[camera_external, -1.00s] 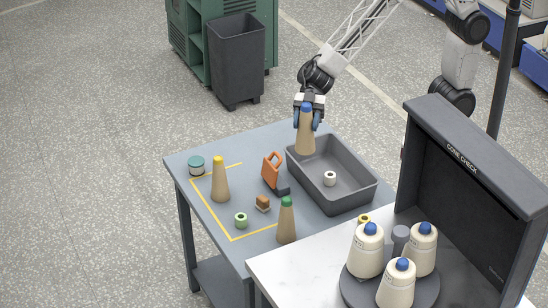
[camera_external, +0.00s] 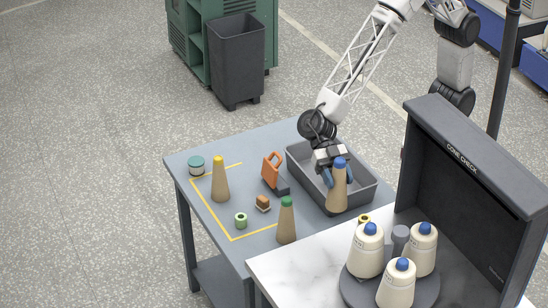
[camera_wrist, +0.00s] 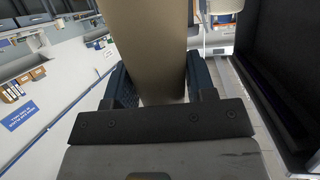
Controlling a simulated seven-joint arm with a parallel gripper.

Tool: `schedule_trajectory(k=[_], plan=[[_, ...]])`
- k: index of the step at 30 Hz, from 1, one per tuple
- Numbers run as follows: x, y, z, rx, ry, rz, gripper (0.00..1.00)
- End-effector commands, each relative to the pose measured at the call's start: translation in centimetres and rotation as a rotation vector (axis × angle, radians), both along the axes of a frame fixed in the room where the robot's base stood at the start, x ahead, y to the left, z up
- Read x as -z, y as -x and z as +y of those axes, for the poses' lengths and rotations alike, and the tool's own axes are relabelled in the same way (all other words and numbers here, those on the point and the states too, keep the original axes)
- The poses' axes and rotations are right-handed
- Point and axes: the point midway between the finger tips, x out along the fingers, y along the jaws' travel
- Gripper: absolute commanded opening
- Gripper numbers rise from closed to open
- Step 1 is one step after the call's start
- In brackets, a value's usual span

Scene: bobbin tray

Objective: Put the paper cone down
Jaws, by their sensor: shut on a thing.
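My gripper (camera_external: 335,177) is shut on a tan paper cone with a blue tip (camera_external: 337,190). The cone is upright and appears over the front right part of the grey tray (camera_external: 298,173); I cannot tell whether its base touches anything.
White cones with blue tips (camera_external: 396,284) stand on a round dark plate at front right, before a dark panel (camera_external: 465,190).

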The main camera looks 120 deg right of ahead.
Motion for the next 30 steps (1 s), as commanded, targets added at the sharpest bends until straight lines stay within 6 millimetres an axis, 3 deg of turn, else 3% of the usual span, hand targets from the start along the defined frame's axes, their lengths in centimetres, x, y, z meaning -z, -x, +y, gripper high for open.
schedule_trajectory(k=[3, 10, 30], plan=[[2.2, 0.0, 0.1, -0.003, 0.001, 0.004, 0.27], [4.7, 0.0, 0.1, -0.002, 0.0, 0.002, 0.27], [5.1, 0.0, 0.1, -0.001, 0.0, 0.0, 0.27]])
